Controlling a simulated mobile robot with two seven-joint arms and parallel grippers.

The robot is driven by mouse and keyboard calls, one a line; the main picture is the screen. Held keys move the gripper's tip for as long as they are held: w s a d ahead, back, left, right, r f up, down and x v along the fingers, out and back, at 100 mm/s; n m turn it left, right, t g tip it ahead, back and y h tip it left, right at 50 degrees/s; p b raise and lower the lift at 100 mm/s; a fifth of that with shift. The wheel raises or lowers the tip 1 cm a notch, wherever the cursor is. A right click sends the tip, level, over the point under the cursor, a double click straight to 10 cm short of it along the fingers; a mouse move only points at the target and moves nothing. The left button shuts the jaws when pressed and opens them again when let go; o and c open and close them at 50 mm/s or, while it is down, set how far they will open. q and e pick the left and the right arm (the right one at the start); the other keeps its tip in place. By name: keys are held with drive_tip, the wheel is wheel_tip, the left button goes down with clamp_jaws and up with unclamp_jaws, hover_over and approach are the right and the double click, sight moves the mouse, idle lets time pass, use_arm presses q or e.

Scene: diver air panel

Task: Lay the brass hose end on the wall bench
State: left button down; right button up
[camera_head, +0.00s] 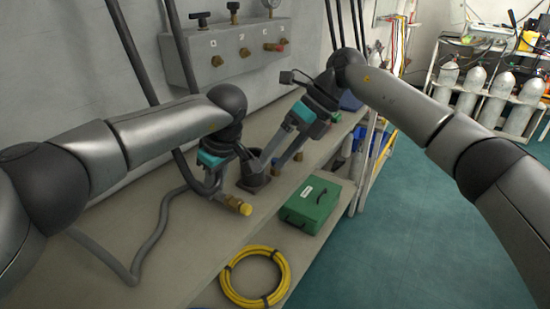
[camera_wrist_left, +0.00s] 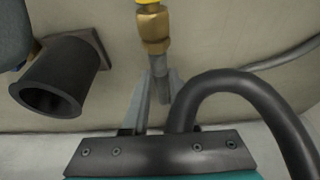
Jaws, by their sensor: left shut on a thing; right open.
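The brass hose end (camera_head: 238,205) is near the front edge of the wall bench (camera_head: 185,235), with a yellow tip. In the left wrist view the brass hose end (camera_wrist_left: 153,30) points away from my left gripper (camera_wrist_left: 153,100), whose fingers are shut on the grey hose just behind the brass. In the head view my left gripper (camera_head: 216,186) is low over the bench, its fingers partly hidden. I cannot tell whether the brass touches the bench. My right gripper (camera_head: 277,158) is open and empty, its fingers pointing down near a black cup-shaped holder (camera_head: 254,180).
The black holder (camera_wrist_left: 60,80) stands beside the hose end in the left wrist view. A green box (camera_head: 312,204) and a coiled yellow hose (camera_head: 228,283) lie lower in front. The grey hose (camera_head: 150,245) loops over the bench's left part. A valve panel (camera_head: 215,42) hangs behind.

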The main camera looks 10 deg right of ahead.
use_arm(q)
drive_tip(key=shift+f+b, duration=0.3)
drive_tip(key=shift+f, duration=0.15)
drive_tip(key=shift+f, duration=0.3)
drive_tip(key=c, duration=0.6)
unclamp_jaws()
drive_tip(key=shift+c, duration=0.2)
drive_tip(key=shift+r, duration=0.1)
